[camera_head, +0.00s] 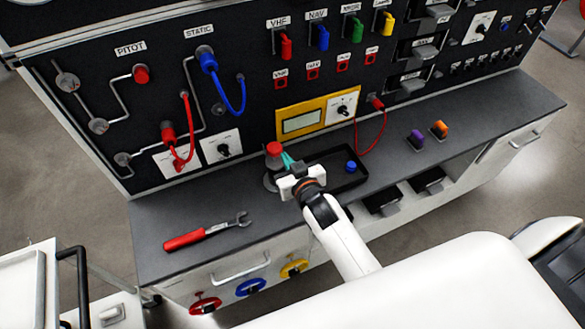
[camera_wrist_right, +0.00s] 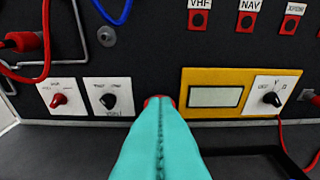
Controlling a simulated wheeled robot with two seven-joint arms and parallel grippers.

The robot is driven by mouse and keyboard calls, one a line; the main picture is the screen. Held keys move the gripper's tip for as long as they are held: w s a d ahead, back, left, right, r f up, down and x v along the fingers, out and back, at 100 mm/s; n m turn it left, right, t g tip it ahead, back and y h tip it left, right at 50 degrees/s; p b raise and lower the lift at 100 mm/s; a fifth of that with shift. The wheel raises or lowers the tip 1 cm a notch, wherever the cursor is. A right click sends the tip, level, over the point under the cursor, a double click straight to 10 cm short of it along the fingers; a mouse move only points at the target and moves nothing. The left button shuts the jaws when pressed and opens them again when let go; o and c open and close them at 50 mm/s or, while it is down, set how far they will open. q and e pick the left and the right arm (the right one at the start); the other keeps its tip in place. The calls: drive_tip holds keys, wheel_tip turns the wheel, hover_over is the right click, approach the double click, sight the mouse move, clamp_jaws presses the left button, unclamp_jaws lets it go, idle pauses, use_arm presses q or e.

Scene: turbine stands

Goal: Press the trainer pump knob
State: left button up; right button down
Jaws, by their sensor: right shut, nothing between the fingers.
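A red knob (camera_head: 274,149) tops a small grey cylinder on the bench, near the panel; it looks like the pump knob. My right gripper (camera_head: 287,158) is just right of the knob, its teal fingers pointing toward it. They look very close; I cannot tell whether they touch. In the right wrist view the fingers (camera_wrist_right: 158,106) are pressed together with nothing between them. A bit of the red knob (camera_wrist_right: 152,99) shows behind their tips, and the rest is hidden. My left gripper is not in view.
A black tray (camera_head: 336,190) holding a blue cap (camera_head: 351,166) lies right of the knob. A red-handled wrench (camera_head: 205,233) lies at the bench's front left. Behind stands the panel with a yellow-framed meter (camera_head: 302,120) and dials. Purple (camera_head: 416,139) and orange (camera_head: 439,129) pieces stand farther right.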

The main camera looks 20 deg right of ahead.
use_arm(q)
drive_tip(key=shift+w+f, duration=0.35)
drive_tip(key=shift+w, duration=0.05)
use_arm(e)
drive_tip(key=v, duration=0.3)
drive_tip(key=shift+s+r, duration=0.15)
drive_tip(key=shift+s, duration=0.05)
use_arm(q)
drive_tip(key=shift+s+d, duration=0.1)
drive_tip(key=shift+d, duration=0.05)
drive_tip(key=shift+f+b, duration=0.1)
drive_tip(key=shift+b, duration=0.2)
use_arm(e)
drive_tip(key=shift+d, duration=0.1)
idle(0.6)
